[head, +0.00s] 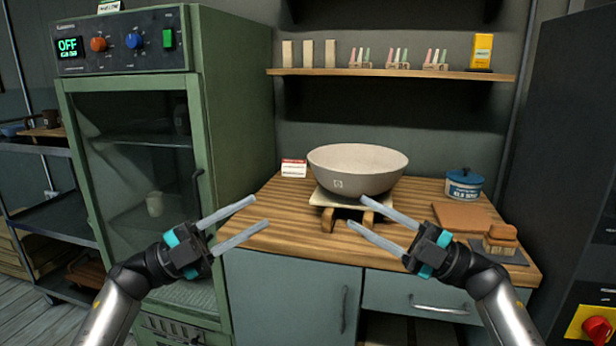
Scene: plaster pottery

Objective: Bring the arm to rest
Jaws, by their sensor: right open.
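My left gripper (249,219) is in front of the counter's left end, near the green cabinet. Its two fingers are spread apart with nothing between them. My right gripper (368,223) is in front of the counter's middle, below the large bowl. Its fingers are also spread apart, with nothing seen held. Both arms come in from the bottom and bend inward.
A large pale bowl (357,169) sits on a stand on the wooden counter (262,232). A green cabinet (237,130) reading OFF stands left. A shelf (390,73) hangs above.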

